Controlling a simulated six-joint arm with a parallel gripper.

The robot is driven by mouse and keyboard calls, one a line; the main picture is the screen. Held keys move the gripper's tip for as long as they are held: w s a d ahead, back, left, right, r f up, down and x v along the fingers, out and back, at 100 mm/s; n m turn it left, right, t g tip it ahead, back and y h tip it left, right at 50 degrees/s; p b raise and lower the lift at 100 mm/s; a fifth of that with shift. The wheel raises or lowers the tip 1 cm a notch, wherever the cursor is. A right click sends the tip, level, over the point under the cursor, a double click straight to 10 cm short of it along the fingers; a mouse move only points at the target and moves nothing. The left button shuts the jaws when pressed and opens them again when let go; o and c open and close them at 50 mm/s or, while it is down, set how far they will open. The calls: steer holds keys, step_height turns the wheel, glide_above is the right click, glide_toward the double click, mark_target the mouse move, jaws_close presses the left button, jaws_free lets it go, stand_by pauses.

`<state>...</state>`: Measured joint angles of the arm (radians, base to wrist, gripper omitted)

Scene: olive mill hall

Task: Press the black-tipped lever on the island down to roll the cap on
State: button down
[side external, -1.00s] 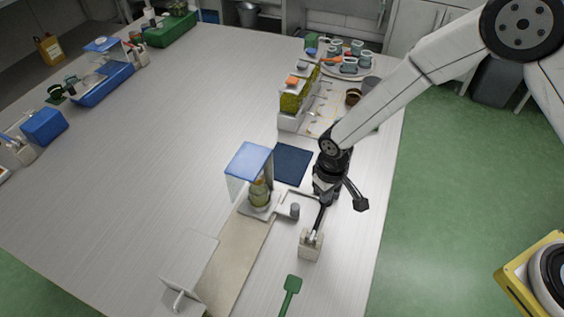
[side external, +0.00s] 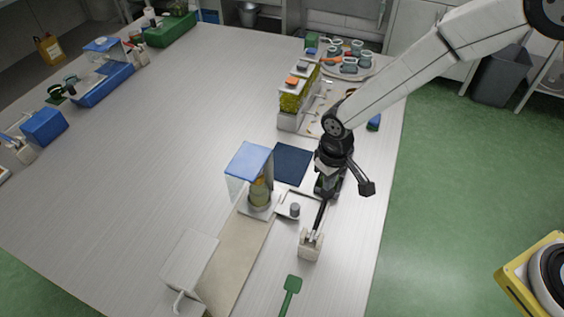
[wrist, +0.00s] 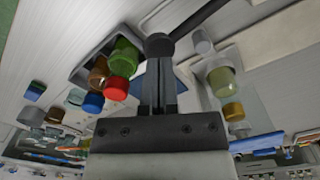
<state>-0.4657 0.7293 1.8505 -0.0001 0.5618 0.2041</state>
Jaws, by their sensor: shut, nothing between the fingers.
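The lever stands on a pale block (side external: 311,246) near the right side of the island, its dark rod (side external: 319,217) slanting up toward my gripper. In the wrist view the round black tip (wrist: 158,45) sits right at the ends of my shut, empty fingers (wrist: 158,85); I cannot tell if they touch. My gripper (side external: 326,193) hides the tip in the side view. A bottle (side external: 260,196) with a yellowish top stands under a blue-topped clear guard (side external: 250,160), left of the lever. A jar-like shape (wrist: 225,82) shows at the right in the wrist view.
A small tray (side external: 284,208) with a grey piece (side external: 295,210) lies between the guard and lever. A green paddle-shaped tool (side external: 290,290) lies in front of the block. Coloured caps, one red (wrist: 115,88), show left of my fingers.

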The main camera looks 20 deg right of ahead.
steer(key=shift+r, duration=0.1)
stand_by(0.4)
steer(key=shift+r, duration=2.45)
